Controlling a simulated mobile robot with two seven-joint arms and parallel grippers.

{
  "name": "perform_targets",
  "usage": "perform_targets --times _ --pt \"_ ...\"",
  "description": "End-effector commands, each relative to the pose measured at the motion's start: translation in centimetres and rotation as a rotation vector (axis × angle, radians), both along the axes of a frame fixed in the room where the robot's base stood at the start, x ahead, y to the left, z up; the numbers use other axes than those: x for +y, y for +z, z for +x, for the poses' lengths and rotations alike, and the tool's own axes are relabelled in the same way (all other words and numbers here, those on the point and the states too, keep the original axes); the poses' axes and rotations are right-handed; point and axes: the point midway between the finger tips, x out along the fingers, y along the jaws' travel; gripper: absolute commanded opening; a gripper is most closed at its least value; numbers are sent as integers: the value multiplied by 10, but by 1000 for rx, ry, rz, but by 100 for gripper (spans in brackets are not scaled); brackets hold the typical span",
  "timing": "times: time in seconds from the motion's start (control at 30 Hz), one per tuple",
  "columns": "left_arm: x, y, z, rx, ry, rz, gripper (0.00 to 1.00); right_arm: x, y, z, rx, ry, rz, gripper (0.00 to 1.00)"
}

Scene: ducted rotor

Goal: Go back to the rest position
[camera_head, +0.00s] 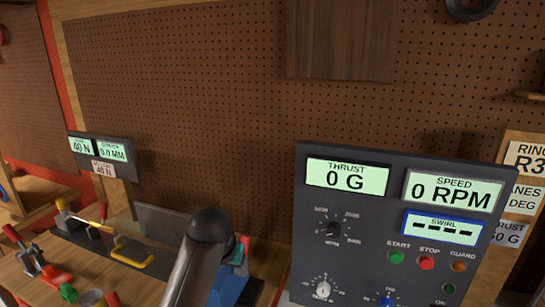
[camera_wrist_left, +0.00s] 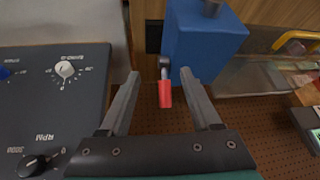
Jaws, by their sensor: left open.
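My left gripper (camera_wrist_left: 160,76) shows in the left wrist view with its two grey fingers spread apart. A red-handled lever (camera_wrist_left: 165,94) on a blue block (camera_wrist_left: 203,42) appears in the gap between the fingers. I cannot tell how far it lies beyond them, and nothing looks clamped. In the head view my left arm rises from the bottom edge, and its rounded dark end hides most of the gripper. Part of the blue block (camera_head: 229,287) shows behind that arm. My right gripper is in neither view.
A dark control panel (camera_head: 375,240) with knobs, buttons and displays stands right of my left arm; it also shows in the wrist view (camera_wrist_left: 85,98). Left are a yellow handle (camera_head: 132,257), red-handled clamps (camera_head: 32,257) and a small display box (camera_head: 128,172). A brown pegboard (camera_head: 200,100) stands behind.

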Motion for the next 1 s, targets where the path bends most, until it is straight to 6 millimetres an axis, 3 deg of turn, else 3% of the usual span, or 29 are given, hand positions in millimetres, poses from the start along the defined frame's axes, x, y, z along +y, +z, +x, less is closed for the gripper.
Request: perform_targets --times 0.03,0.2,0.43,0.7,1.0 --pt "5 -18 -18 15 3 -3 64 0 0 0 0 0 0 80" --pt "17 -59 -75 50 7 -12 64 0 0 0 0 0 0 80" --pt "32 -94 -158 94 10 -15 64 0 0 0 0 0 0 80" --pt "45 -105 -246 137 1 -10 64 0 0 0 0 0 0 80" --pt "51 -98 -303 167 -11 -7 64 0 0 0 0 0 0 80"
